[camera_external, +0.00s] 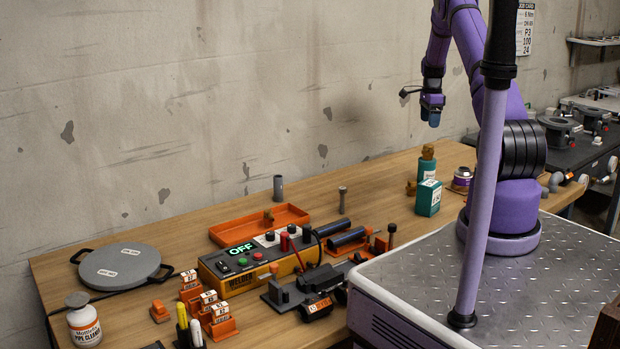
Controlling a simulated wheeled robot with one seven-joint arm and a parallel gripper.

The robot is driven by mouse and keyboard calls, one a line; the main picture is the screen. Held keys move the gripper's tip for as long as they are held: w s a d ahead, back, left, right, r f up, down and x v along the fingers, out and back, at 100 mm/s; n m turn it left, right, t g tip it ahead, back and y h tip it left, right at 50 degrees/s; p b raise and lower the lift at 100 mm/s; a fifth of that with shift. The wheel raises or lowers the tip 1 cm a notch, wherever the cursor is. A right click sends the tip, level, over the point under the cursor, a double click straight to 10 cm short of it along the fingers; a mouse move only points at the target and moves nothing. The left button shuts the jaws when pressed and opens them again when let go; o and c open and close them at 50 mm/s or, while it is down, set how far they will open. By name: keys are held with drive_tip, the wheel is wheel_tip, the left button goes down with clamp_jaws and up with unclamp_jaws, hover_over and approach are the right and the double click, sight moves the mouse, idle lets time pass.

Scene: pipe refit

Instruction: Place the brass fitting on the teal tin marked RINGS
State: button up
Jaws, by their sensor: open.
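A teal cylindrical tin (427,170) stands upright toward the back right of the bench; its pale label is too small to read. A small brass-coloured piece (428,151), which looks like the brass fitting, sits on top of it. My gripper (431,121) hangs pointing down above this piece, with a visible gap between them. It is open and holds nothing that I can see. Another brass-coloured piece (411,187) is on the bench beside the tin, partly hidden by a teal box (428,198) with a white label.
A purple-and-white can (462,179) stands right of the teal box. An orange tray (290,215) holds a small brownish piece. A grey upright tube (278,188) and a thin post (342,199) stand nearby. The yellow welder box (250,274) fills the front middle.

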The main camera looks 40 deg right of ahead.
drive_tip(key=s+a+r+n+t, duration=0.1)
drive_tip(key=s+a+r+n, duration=0.25)
drive_tip(key=a+r, duration=0.5)
drive_tip(key=s+a+r+n+t, duration=0.15)
drive_tip(key=a+r+n, duration=0.25)
drive_tip(key=a+r, duration=0.45)
drive_tip(key=s+a+r+n, duration=0.3)
drive_tip(key=s+a+r, duration=0.1)
drive_tip(key=a+r, duration=0.45)
drive_tip(key=s+a+r+n+t, duration=0.1)
drive_tip(key=s+a+r+n, duration=0.5)
drive_tip(key=s+a, duration=0.5)
drive_tip(key=s+a+f+n+t, duration=0.1)
drive_tip(key=s+a+n, duration=0.2)
drive_tip(key=s, duration=0.5)
drive_tip(key=s+a+f+n, duration=0.1)
drive_tip(key=s+a+n, duration=0.2)
drive_tip(key=s, duration=0.5)
drive_tip(key=shift+a+n+t, duration=0.15)
drive_tip(key=shift+n+t, duration=0.2)
drive_tip(key=shift+n, duration=0.4)
